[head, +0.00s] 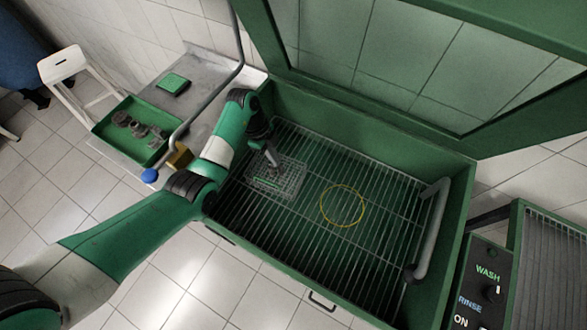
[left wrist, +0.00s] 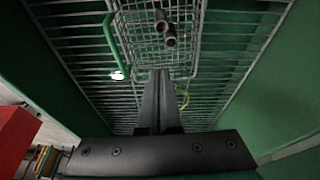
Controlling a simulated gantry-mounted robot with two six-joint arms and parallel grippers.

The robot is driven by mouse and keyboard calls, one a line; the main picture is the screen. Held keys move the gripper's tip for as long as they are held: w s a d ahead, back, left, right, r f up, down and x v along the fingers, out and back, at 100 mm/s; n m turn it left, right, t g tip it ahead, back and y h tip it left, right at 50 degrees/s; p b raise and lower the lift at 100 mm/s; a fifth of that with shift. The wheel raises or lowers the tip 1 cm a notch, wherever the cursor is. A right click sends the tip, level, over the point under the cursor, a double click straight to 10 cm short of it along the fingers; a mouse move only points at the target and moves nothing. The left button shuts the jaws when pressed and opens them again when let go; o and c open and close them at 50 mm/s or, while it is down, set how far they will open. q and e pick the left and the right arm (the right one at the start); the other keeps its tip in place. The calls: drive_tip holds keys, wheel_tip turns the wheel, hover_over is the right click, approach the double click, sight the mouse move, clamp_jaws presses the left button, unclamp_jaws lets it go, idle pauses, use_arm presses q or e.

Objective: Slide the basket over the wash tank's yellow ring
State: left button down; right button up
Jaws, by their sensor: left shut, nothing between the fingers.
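The wire basket (head: 289,188) lies on the slatted rack in the left part of the green wash tank (head: 450,208). In the left wrist view the basket (left wrist: 190,60) holds small dark metal parts (left wrist: 166,28). The yellow ring (head: 342,205) lies on the rack to the right of the basket, apart from it; part of it shows in the left wrist view (left wrist: 183,97). My left gripper (head: 273,163) points down at the basket, its fingers (left wrist: 160,74) shut and empty. I cannot tell whether the fingertips touch the basket. My right gripper is not in view.
The tank's glazed lid (head: 430,65) stands open at the back. A grey pipe (head: 432,225) is at the tank's right end. A control panel (head: 482,290) stands further right. A green tray of parts (head: 130,130) is on the left bench. The rack around the ring is clear.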

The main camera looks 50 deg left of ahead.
use_arm(q)
drive_tip(key=b, duration=0.6)
hover_over(295, 186)
drive_tip(key=s+a, duration=0.2)
drive_tip(key=a, duration=0.2)
drive_tip(key=f, duration=0.9)
drive_tip(key=shift+w+f, duration=0.25)
drive_tip(key=shift+f, duration=0.1)
drive_tip(key=shift+w+d+r, duration=0.1)
drive_tip(key=shift+w+d, duration=0.15)
drive_tip(key=shift+d, duration=0.4)
drive_tip(key=shift+w+d, duration=0.25)
drive_tip(key=shift+d, duration=0.35)
drive_tip(key=shift+w+d+r, duration=0.1)
drive_tip(key=shift+w+d, duration=0.15)
drive_tip(key=shift+d, duration=0.4)
